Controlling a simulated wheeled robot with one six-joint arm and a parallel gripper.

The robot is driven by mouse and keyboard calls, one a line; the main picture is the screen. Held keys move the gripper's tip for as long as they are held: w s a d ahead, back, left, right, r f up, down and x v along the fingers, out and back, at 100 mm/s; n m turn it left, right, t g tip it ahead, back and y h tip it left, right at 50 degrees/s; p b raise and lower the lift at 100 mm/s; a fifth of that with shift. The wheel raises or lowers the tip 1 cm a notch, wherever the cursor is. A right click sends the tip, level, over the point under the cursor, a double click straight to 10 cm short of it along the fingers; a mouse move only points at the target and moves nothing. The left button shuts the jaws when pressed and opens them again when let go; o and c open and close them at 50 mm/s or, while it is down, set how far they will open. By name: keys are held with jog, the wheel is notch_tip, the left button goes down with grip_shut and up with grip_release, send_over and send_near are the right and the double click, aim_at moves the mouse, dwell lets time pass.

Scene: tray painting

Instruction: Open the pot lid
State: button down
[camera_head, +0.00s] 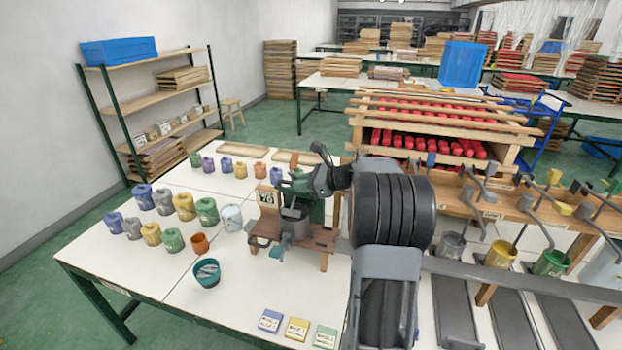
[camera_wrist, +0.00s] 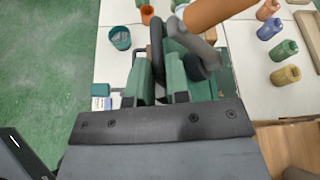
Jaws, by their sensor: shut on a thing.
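A small grey pot (camera_head: 294,222) stands on a wooden stand (camera_head: 322,240) on the white table, beside a card reading 70. My gripper (camera_head: 306,203) is at the pot's upper right, its green fingers partly hidden by my dark arm. In the wrist view, my gripper (camera_wrist: 172,65) has its dark-padded fingers shut on a grey part (camera_wrist: 192,42) that looks like the pot lid's handle. The lid itself is mostly hidden, so I cannot tell whether it is seated or raised.
Several coloured jars (camera_head: 184,206) stand on the left of the table. Three small labelled blocks (camera_head: 297,328) lie near the front edge. A wooden rack (camera_head: 440,130) stands behind.

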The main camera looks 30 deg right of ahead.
jog(key=shift+d, duration=0.1)
dwell(0.4)
jog(key=c, duration=1.1)
grip_release()
jog(key=shift+c, duration=0.2)
jog(key=shift+r, duration=0.2)
jog(key=shift+w+r, duration=0.1)
jog(key=shift+r, duration=0.2)
jog(key=s+a+r+b, duration=0.1)
jog(key=s+a+r, duration=0.1)
jog(key=s+r, duration=0.4)
jog(key=s+a+r+b, duration=0.2)
jog(key=s+r, duration=0.4)
jog(key=s, duration=0.1)
jog(key=shift+s+a, duration=0.2)
jog(key=shift+a, duration=0.05)
